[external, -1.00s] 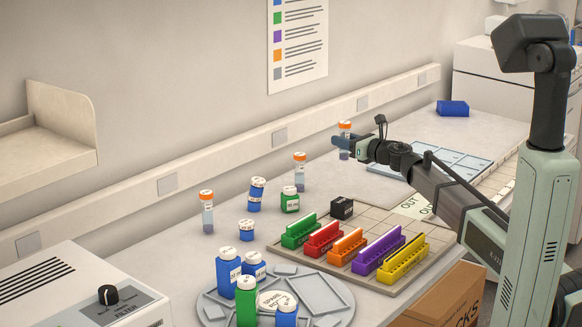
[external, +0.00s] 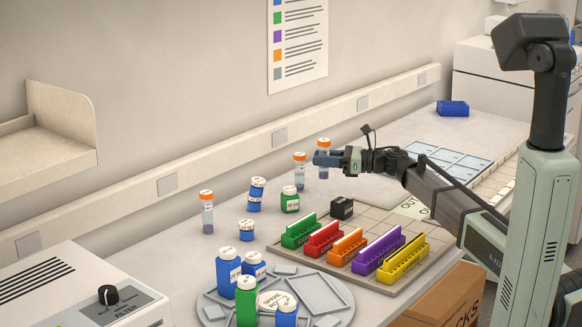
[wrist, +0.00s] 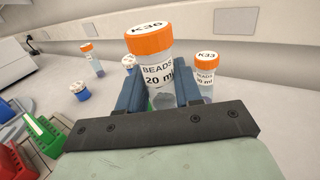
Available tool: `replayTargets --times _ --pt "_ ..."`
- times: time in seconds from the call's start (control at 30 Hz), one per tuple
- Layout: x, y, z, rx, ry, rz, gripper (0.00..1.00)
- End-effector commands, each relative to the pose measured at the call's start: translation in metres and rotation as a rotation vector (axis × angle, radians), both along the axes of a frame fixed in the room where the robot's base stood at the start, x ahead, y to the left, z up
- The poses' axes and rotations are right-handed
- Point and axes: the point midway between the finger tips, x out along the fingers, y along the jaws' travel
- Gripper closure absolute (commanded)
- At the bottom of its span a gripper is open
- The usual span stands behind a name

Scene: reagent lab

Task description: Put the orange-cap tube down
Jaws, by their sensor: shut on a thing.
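The orange-cap tube (external: 323,172), a clear vial, is between the fingers of my gripper (external: 319,158) in the external view. In the wrist view the tube (wrist: 158,72) stands roughly upright, labelled "BEADS" with "K36" on its cap, and my gripper (wrist: 160,92) is shut on it. Its lower end is hidden there, and I cannot tell whether it touches the bench. A second orange-cap tube (external: 300,173), marked "K33" in the wrist view (wrist: 206,76), stands close by. A third orange-cap tube (external: 207,212) stands farther left.
Blue bottles (external: 256,195) and a green bottle (external: 290,200) stand left of my gripper. A black block (external: 342,208) and coloured racks (external: 323,240) are on the tiled board nearer the front. The wall rail (external: 280,136) runs behind. Bare bench lies around the third tube.

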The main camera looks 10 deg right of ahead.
Motion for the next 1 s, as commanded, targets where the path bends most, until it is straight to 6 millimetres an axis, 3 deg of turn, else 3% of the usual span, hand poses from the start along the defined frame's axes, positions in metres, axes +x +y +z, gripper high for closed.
replayTargets --times 0.13,0.37,0.6,1.0 --pt "0.000 0.000 -0.024 0.001 0.002 -0.001 0.94" --pt "0.000 0.000 -0.039 0.000 0.001 -0.002 0.94" --pt "0.000 0.000 -0.067 0.001 0.002 -0.002 0.94" --pt "0.000 0.000 -0.071 0.000 0.001 -0.002 0.94"
